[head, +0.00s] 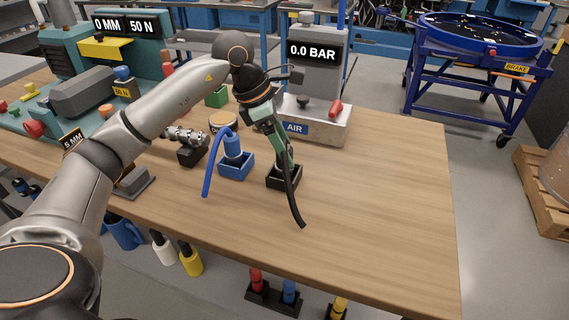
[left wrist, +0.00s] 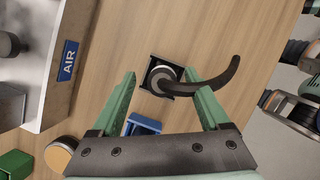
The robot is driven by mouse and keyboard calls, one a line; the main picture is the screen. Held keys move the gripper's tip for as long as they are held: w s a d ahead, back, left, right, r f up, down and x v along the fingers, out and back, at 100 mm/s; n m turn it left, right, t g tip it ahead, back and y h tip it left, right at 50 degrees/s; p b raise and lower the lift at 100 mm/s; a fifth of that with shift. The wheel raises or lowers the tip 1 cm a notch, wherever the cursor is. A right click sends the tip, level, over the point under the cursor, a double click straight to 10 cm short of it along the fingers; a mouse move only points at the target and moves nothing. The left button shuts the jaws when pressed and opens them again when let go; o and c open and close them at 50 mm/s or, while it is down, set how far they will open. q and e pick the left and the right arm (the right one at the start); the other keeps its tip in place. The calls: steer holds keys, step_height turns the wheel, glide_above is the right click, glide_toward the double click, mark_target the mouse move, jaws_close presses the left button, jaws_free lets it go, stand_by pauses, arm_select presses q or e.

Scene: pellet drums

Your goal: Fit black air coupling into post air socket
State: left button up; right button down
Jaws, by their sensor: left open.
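The black air coupling (left wrist: 161,75) stands in a small black holder (head: 284,182) on the wooden bench, and its curved black hose (head: 295,207) hangs out toward the front. My left gripper (head: 284,156) is above the holder, pointing down, with green fingers. In the left wrist view its fingers (left wrist: 160,84) are apart, one on each side of the coupling, with nothing held. In the head view the gripper hides most of the coupling. The grey air post (head: 316,78) stands behind, with an AIR label and a 0.0 BAR display. I cannot clearly make out its socket. My right gripper is not in view.
A blue coupling (head: 232,145) stands in a blue holder (head: 236,168) just left of the black holder. A metal fitting (head: 186,135) on a black stand and a round tan-topped item (head: 223,121) are farther left. The bench's right side is clear.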

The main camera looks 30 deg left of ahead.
arm_select(q)
steer(key=x, duration=0.3)
steer(key=shift+d+f, duration=0.15)
steer(key=shift+f, duration=0.1)
jaws_close()
stand_by(0.4)
steer(key=shift+r, duration=0.1)
